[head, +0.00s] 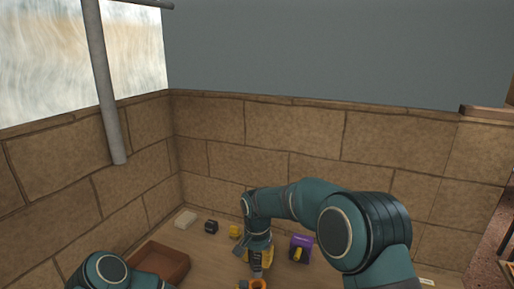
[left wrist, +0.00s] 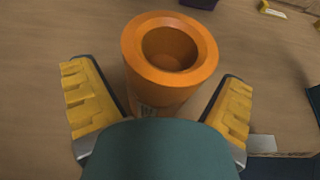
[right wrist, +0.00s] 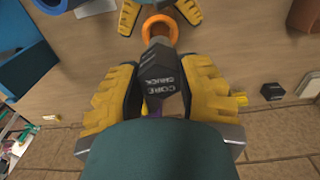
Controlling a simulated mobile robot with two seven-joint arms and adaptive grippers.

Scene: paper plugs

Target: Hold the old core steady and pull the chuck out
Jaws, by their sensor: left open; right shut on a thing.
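The orange old core (left wrist: 170,75) is a hollow tube with a flared rim, between my left gripper's yellow fingers (left wrist: 158,105) in the left wrist view. Those fingers are open, and its bore looks empty there. The core's rim shows at the bottom of the head view (head: 259,284) and as a ring at the top of the right wrist view (right wrist: 160,24). My right gripper (right wrist: 160,95) is shut on the dark chuck (right wrist: 160,72), lettered "CORE CHUCK". The chuck's grey tip overlaps the ring in that view; the gap between them is unclear.
A brown tray (head: 162,259) stands at the left of the table. A purple box (head: 301,242) stands right of my right gripper. A black block (head: 211,226), a cream block (head: 185,219) and a small yellow thing (head: 235,231) lie near the stone wall (head: 290,130). A blue bin (right wrist: 22,62) shows in the right wrist view.

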